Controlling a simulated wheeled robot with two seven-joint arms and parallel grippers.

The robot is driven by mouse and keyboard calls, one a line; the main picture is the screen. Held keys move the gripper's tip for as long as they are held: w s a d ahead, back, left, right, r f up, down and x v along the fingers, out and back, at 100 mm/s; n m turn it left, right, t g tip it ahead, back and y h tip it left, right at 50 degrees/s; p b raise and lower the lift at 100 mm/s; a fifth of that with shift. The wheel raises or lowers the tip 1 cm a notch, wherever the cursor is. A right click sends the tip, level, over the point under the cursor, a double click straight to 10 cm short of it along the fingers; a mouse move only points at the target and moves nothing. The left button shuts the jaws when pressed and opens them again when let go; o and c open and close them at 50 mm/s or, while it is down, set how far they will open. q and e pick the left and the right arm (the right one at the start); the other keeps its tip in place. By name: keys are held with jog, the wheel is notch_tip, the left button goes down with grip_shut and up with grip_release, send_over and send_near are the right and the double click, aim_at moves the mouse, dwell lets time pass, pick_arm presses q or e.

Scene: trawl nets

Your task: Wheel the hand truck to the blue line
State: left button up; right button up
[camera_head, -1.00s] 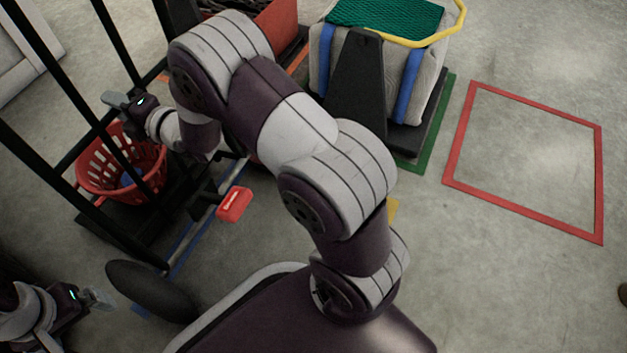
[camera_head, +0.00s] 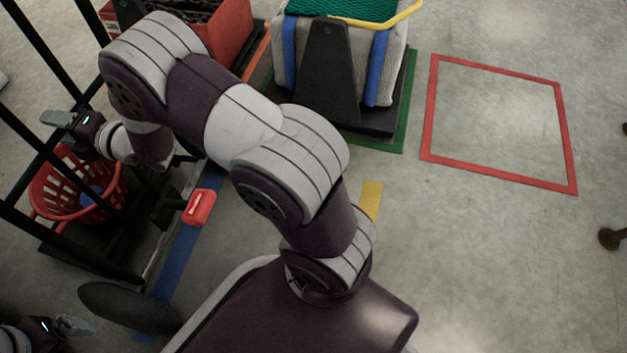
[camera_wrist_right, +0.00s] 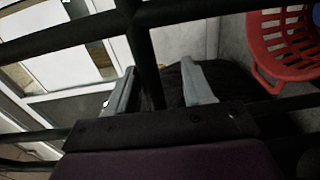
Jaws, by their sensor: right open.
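The hand truck, a frame of black bars (camera_head: 40,124) with a dark wheel (camera_head: 128,308), stands at the left in the head view. A red basket (camera_head: 62,210) sits low in it. The blue line (camera_head: 183,252) shows on the floor beside the truck's right side, partly hidden by truck parts. My right gripper (camera_head: 56,117) is among the upper bars. In the right wrist view my right gripper (camera_wrist_right: 158,88) is open, with a black bar between or just beyond its fingers; contact is unclear. My left gripper (camera_head: 74,326) is at the lower left, its jaws unclear.
A red-ended lever (camera_head: 199,208) juts from the truck's right side. A red crate (camera_head: 222,40) and a loaded dark cart (camera_head: 330,75) on a green outline stand at the back. A red floor square (camera_head: 428,115) is empty. The floor at right is mostly clear.

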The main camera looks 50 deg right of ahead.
jog(key=shift+r, duration=0.25)
jog(key=shift+d, duration=0.15)
jog(key=p+v, duration=0.1)
jog(key=v, duration=1)
jog(key=shift+s, duration=0.45)
